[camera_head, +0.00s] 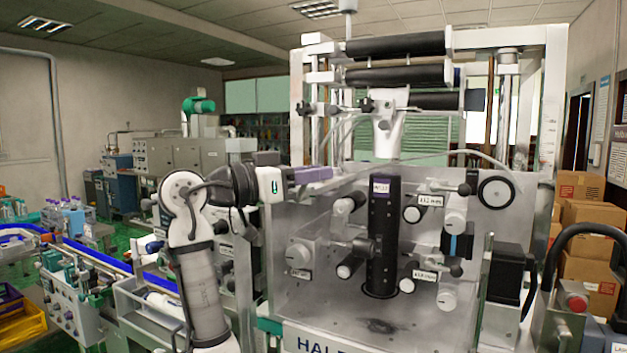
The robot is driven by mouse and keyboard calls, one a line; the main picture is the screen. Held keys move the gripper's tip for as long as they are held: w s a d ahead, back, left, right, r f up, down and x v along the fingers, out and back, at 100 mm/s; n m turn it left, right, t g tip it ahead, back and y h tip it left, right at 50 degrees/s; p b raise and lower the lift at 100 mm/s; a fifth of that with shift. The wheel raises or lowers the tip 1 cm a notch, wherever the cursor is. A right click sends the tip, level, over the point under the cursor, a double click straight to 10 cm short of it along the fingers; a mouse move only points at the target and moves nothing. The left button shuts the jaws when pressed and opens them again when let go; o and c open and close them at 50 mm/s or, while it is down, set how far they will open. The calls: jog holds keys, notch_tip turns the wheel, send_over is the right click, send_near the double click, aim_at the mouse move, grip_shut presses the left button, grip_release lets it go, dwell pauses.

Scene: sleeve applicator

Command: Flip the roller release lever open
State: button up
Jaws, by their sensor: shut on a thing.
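My gripper (318,174) reaches in from the left with its purple fingers level near the upper left of the metal machine plate (330,299). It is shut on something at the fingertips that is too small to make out. Two black-knobbed levers, an upper one (465,189) and a lower one (455,271), stand on the plate's right side, well apart from my gripper. Grey-white rollers (347,204) stick out left of the black vertical column (383,236). I cannot tell which part is the roller release lever.
Large black rollers (396,45) sit in the frame above. A cable (440,158) arches over the plate. A black handle with a red-button box (578,302) stands at the right, before cardboard boxes (582,226). A blue-edged conveyor (100,262) runs at the left.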

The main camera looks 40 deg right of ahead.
jog(key=n+h+b, duration=0.1)
jog(key=n, duration=0.1)
jog(key=w+n+t+h+b, duration=0.1)
jog(key=n, duration=0.1)
jog(key=w+a+n+t+h+b, duration=0.1)
jog(key=n, duration=0.2)
jog(key=shift+w+r+h+b, duration=0.25)
jog(key=shift+r+h+b, duration=0.1)
jog(key=shift+h, duration=0.05)
dwell(0.3)
jog(key=o, duration=1)
jog(key=shift+c, duration=0.2)
jog(key=shift+a, duration=0.1)
jog(key=b+v, duration=0.5)
jog(key=v, duration=0.8)
jog(key=shift+a, duration=0.35)
jog(key=shift+f, duration=0.1)
